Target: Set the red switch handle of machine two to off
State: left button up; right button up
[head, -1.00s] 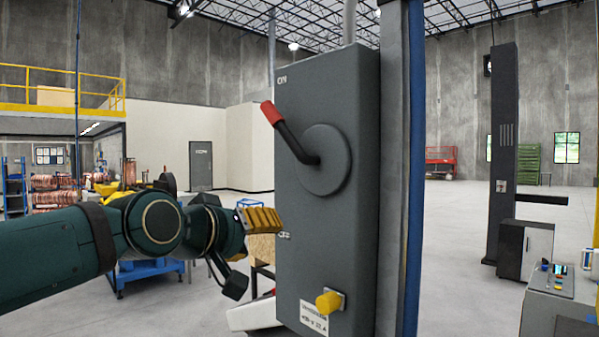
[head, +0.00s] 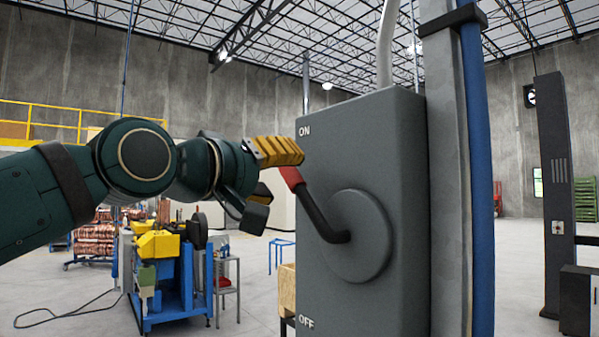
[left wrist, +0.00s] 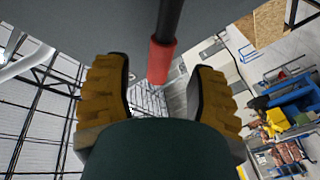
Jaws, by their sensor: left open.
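The grey switch box (head: 400,150) fills the middle right of the head view, with ON marked near its top and OFF near its bottom. Its black lever points up and left toward ON and ends in a red handle (head: 291,178). In the left wrist view the red handle (left wrist: 161,60) hangs between the two yellow fingers, with a gap on each side. My left gripper (head: 272,170) is open at the red tip, one finger just above it in the head view. The handle partly hides behind that finger. My right gripper is out of view.
A blue pipe (head: 478,180) and grey post run up the box's right side. A blue and yellow machine (head: 165,270) stands on the floor behind, at left. A dark column (head: 556,190) stands far right.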

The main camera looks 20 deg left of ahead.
aim_at(300, 176)
pick_arm(q)
jog(key=x, duration=0.5)
jog(key=shift+w+d+p, duration=0.1)
jog(key=shift+w+p, duration=0.25)
jog(key=c, duration=0.9)
jog(key=shift+w+d, duration=0.1)
jog(key=shift+w, duration=0.05)
grip_shut()
